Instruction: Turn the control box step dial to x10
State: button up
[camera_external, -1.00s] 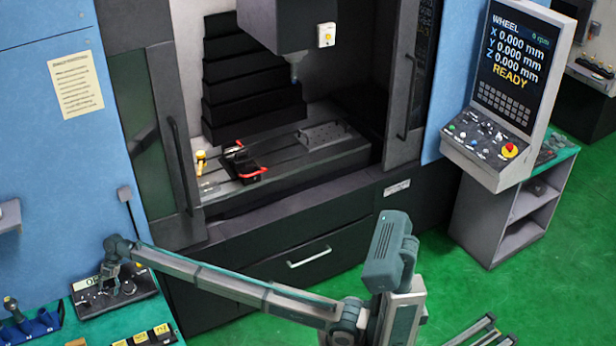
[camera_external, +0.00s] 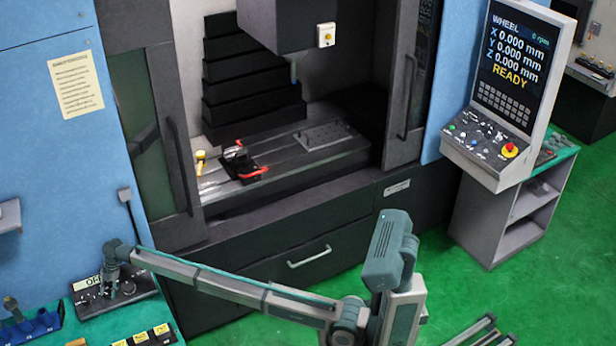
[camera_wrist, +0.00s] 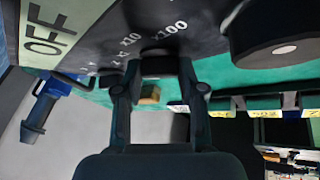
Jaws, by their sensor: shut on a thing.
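The dark control box (camera_external: 140,287) lies on the green bench top at the lower left in the external view. My gripper (camera_external: 108,286) reaches down onto its left part from above. In the wrist view my gripper (camera_wrist: 155,82) has its two fingers on either side of the small black step dial (camera_wrist: 158,64), shut on it. White x10 (camera_wrist: 130,39) and x100 (camera_wrist: 168,30) marks show on the panel beside the dial. The dial's pointer is hidden, so its setting cannot be told. A pale display (camera_wrist: 48,38) on the box reads OFF.
A large round black knob (camera_wrist: 278,38) stands close to the right finger in the wrist view. A blue holder (camera_external: 35,325) with tools is left of the box, and yellow-labelled blocks (camera_external: 145,335) are in front. The machine's side (camera_external: 60,180) rises behind.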

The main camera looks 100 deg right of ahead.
jog(key=shift+s+f+m+t+b, duration=0.25)
jog(key=shift+m+t+b, duration=0.35)
jog(key=shift+b, duration=0.65)
jog(key=m+t+h+b, duration=0.1)
jog(key=m+b, duration=0.1)
jog(key=b, duration=0.1)
jog(key=shift+s+a+f, duration=0.1)
jog(key=shift+a, duration=0.05)
jog(key=m+t+h+b, duration=0.1)
jog(key=m+t+b, duration=0.1)
jog(key=m+b, duration=0.1)
jog(key=shift+a+m, duration=0.1)
jog(key=shift+m, duration=0.2)
jog(key=shift+r+m+t+h+b, duration=0.2)
jog(key=shift+m+t+h+b, duration=0.3)
jog(key=shift+m+h+b, duration=0.45)
jog(key=shift+m, duration=0.35)
jog(key=o, duration=1.1)
jog(key=shift+o, duration=0.2)
